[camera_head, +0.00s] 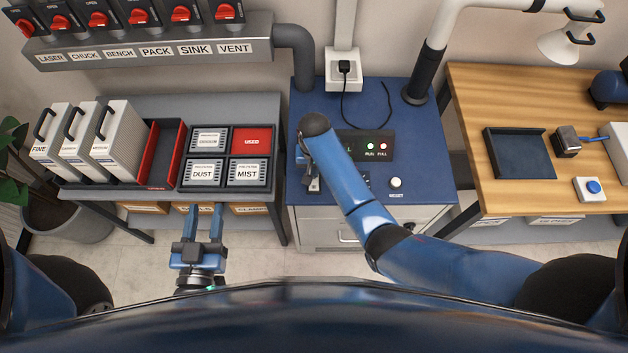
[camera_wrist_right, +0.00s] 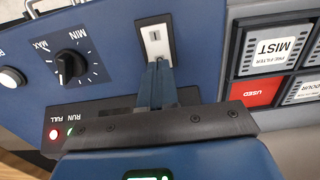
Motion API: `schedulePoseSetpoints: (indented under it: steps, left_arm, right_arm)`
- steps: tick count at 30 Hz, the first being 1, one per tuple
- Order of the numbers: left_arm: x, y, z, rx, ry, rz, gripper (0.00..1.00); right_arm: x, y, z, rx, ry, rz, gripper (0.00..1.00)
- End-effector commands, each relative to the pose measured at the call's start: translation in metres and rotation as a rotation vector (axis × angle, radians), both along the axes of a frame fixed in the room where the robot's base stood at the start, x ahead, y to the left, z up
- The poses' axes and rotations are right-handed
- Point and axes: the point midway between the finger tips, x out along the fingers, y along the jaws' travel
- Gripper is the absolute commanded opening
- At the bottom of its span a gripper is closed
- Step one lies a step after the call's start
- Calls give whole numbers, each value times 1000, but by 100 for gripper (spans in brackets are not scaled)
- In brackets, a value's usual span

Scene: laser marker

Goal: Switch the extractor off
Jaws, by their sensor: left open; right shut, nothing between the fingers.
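The extractor is a blue-topped cabinet (camera_head: 420,135) in the middle of the head view. Its panel has a green RUN lamp (camera_head: 370,146) and a red FULL lamp (camera_head: 383,147). A white rocker switch (camera_wrist_right: 155,41) in a dark frame shows in the right wrist view, marked with a line. My right gripper (camera_wrist_right: 158,64) is shut and empty, its fingertips at the lower end of the switch; I cannot tell whether they touch. In the head view my right arm partly hides this spot. My left gripper (camera_head: 203,210) is open and empty in front of the left bench.
A MIN–MAX dial (camera_wrist_right: 70,66) and a white RESET button (camera_head: 396,183) are near the switch. A filter tray (camera_head: 225,187) marked USED, DUST and MIST stands left of the cabinet. A wooden bench (camera_head: 500,90) is at right.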

Motion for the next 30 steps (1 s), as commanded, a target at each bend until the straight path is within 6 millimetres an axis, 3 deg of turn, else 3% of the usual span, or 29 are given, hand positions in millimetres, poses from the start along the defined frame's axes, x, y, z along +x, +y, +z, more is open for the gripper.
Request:
schedulePoseSetpoints:
  steps: [30]
  left_arm:
    - [0,0,-4,0,0,0,43]
  right_arm:
    - [0,0,-6,0,0,0,0]
